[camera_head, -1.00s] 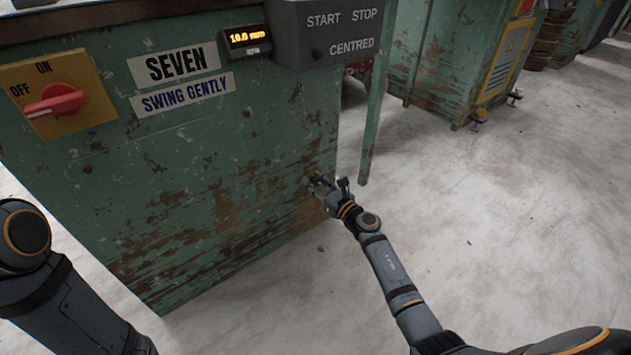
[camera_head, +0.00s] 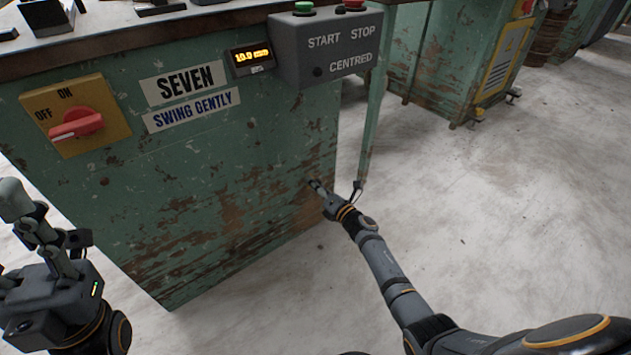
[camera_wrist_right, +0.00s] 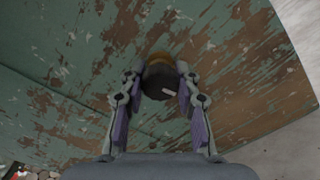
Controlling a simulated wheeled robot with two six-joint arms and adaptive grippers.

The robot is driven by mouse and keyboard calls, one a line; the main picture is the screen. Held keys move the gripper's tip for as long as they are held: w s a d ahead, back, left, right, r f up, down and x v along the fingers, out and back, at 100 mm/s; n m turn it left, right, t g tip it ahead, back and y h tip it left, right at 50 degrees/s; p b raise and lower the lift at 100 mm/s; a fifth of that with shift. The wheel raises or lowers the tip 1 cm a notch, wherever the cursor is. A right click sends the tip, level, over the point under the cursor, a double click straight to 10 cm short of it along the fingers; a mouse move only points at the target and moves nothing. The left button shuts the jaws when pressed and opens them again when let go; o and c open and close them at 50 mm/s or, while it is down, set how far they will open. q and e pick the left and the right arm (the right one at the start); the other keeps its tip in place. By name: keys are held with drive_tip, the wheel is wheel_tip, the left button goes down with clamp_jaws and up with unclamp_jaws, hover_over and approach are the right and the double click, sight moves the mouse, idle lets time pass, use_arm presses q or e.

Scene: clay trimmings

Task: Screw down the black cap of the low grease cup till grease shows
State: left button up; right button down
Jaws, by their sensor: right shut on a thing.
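The low grease cup's black cap (camera_wrist_right: 157,84) shows in the right wrist view, against the worn green panel, with a brass-coloured part (camera_wrist_right: 158,57) just beyond it. A small pale mark lies on the cap's near face. My right gripper (camera_wrist_right: 158,92) is shut on the cap, one finger on each side. In the head view the right gripper (camera_head: 319,187) is low at the cabinet's right edge and the cup there is too small to make out. No grease can be made out. My left gripper (camera_head: 45,235) is raised at the left, away from the cup; its opening is unclear.
The green cabinet (camera_head: 220,200) carries a red switch (camera_head: 77,125), a small lit display (camera_head: 251,57) and a grey START/STOP box (camera_head: 330,50). A thin green leg (camera_head: 374,120) stands right of the right gripper. Pale floor (camera_head: 500,220) is open at the right.

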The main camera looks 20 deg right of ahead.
drive_tip(key=m+p, duration=0.2)
drive_tip(key=m, duration=0.1)
drive_tip(key=shift+r+m, duration=0.15)
drive_tip(key=shift+m, duration=0.15)
drive_tip(key=shift+m+p, duration=0.85)
drive_tip(key=shift+m, duration=1.45)
drive_tip(key=c, duration=0.9)
unclamp_jaws()
drive_tip(key=shift+c, duration=0.2)
drive_tip(key=v, duration=1.2)
